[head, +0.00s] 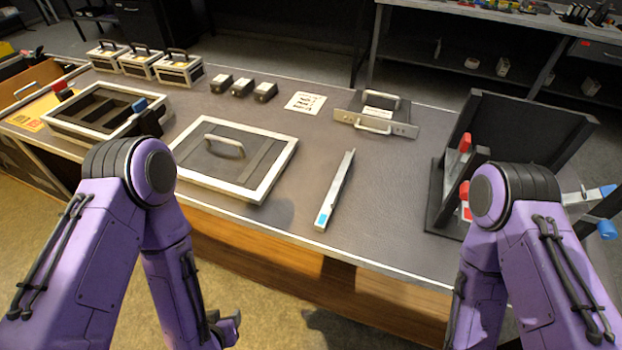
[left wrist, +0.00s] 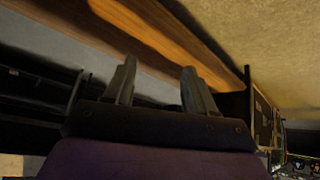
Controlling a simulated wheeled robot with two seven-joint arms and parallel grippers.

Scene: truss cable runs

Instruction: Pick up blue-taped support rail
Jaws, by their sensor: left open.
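The support rail (head: 337,186) is a slim pale metal bar with blue tape (head: 323,217) at its near end. It lies on the workbench in the head view, right of the framed panel, with its near end close to the front edge. My left gripper (head: 228,322) hangs low in front of the bench, below the worktop and left of the rail. In the left wrist view its two fingers (left wrist: 157,88) are apart with nothing between them. My right arm is at the right, but its gripper is out of sight in the head view.
A white-framed panel with a handle (head: 269,177) lies left of the rail. A tray (head: 61,122), several small cases (head: 178,70) and three small blocks (head: 240,87) are farther left. A handled bracket plate (head: 376,125) is behind, a black stand (head: 519,125) right. The bench around the rail is clear.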

